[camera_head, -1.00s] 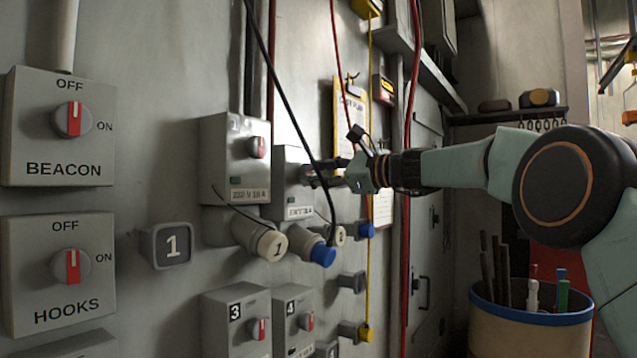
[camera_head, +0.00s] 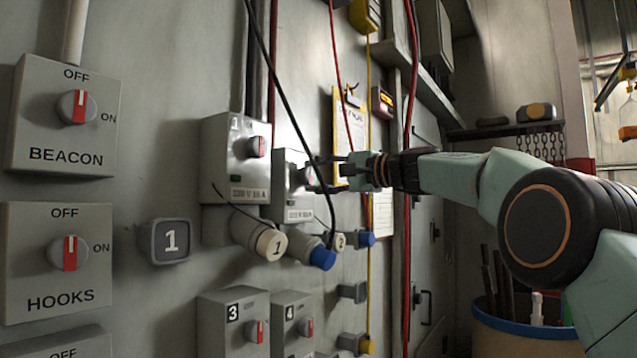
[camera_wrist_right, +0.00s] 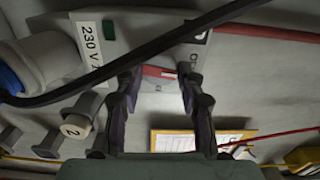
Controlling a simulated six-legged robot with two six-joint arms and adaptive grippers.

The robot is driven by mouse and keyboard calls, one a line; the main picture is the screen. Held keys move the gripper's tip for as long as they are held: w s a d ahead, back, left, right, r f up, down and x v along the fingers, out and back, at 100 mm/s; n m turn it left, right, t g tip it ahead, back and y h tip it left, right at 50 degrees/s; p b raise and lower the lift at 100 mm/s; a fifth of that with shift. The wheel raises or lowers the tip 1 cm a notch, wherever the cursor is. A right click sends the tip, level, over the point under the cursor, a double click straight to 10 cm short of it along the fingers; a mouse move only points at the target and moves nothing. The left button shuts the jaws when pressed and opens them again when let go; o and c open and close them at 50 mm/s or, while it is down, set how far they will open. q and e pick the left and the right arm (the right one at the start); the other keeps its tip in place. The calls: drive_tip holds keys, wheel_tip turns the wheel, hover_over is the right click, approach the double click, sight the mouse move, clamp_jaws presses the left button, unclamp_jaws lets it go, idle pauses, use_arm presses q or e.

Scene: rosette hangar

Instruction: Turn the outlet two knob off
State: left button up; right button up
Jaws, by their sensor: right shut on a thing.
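The outlet two box (camera_head: 291,212) is a grey wall box between outlet box 1 and my right gripper (camera_head: 322,175). Its grey knob (camera_head: 304,176) sits between my right fingertips, partly hidden by them in the head view. In the right wrist view the knob (camera_wrist_right: 160,74) shows a red bar between the two fingers of my right gripper (camera_wrist_right: 160,76). The fingers are shut on the knob from either side. The box's face (camera_wrist_right: 128,32) carries a 230 V label. The knob's setting cannot be read. My left gripper is not in view.
A black cable (camera_head: 290,110) hangs across the front of the outlet boxes and crosses close before my fingers in the wrist view. Outlet box 1 (camera_head: 222,165) is just left. Boxes 3 (camera_head: 220,335) and 4 (camera_head: 290,330) are below. A blue-rimmed bin (camera_head: 510,328) stands lower right.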

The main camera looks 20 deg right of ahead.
drive_tip(key=shift+a+f+n, duration=0.1)
drive_tip(key=shift+f+n, duration=0.05)
drive_tip(key=shift+n, duration=0.65)
drive_tip(key=shift+f, duration=0.2)
drive_tip(key=o, duration=1.2)
drive_tip(key=shift+s+r, duration=0.3)
drive_tip(key=shift+s, duration=0.05)
drive_tip(key=shift+w, duration=0.25)
drive_tip(key=v, duration=1.2)
